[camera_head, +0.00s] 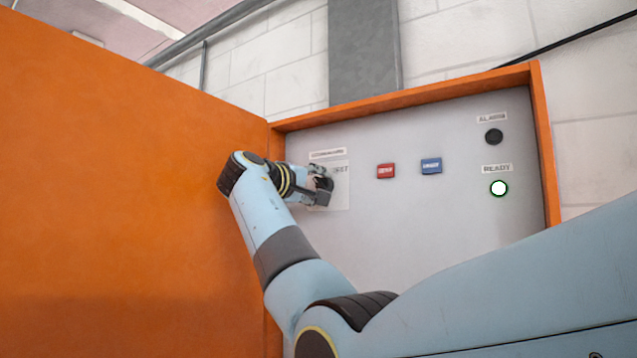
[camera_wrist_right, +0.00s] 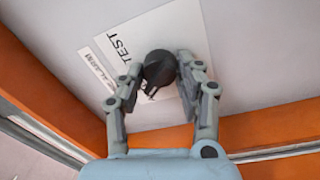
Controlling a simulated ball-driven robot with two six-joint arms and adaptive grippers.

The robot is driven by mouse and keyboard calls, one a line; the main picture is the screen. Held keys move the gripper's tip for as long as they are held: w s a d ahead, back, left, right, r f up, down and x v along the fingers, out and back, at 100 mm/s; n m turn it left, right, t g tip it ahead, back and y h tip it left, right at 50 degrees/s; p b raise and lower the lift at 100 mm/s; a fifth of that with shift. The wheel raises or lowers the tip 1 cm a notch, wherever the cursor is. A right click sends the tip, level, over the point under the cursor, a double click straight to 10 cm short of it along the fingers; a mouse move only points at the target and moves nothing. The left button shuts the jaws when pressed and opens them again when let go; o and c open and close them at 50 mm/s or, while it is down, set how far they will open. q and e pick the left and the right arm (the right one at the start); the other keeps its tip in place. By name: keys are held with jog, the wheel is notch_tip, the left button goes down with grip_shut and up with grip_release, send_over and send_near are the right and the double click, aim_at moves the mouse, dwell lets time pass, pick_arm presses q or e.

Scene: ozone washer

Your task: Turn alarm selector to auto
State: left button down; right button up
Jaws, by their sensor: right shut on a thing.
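The alarm selector (camera_wrist_right: 158,70) is a dark round knob on a pale plate (camera_wrist_right: 168,32) marked TEST. In the right wrist view, my right gripper (camera_wrist_right: 160,78) has one finger on each side of the knob, shut on it. In the head view, my right gripper (camera_head: 320,186) is at the selector plate (camera_head: 341,195) on the left part of the panel, and it hides most of the knob. The knob's pointer direction is hard to tell, and no AUTO marking is readable. My left gripper is not in view.
The grey panel (camera_head: 420,225) sits in an orange cabinet with its orange door (camera_head: 120,190) open at left, close to my arm. A red button (camera_head: 386,171) and a blue button (camera_head: 431,166) are right of the selector. The alarm lamp (camera_head: 494,136) is dark; the ready lamp (camera_head: 498,188) is lit white.

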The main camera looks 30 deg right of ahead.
jog(key=shift+n, duration=0.9)
jog(key=shift+p, duration=0.3)
jog(key=o, duration=1.1)
jog(key=shift+w, duration=0.1)
jog(key=shift+o, duration=0.2)
jog(key=v, duration=1.2)
jog(key=shift+f, duration=0.1)
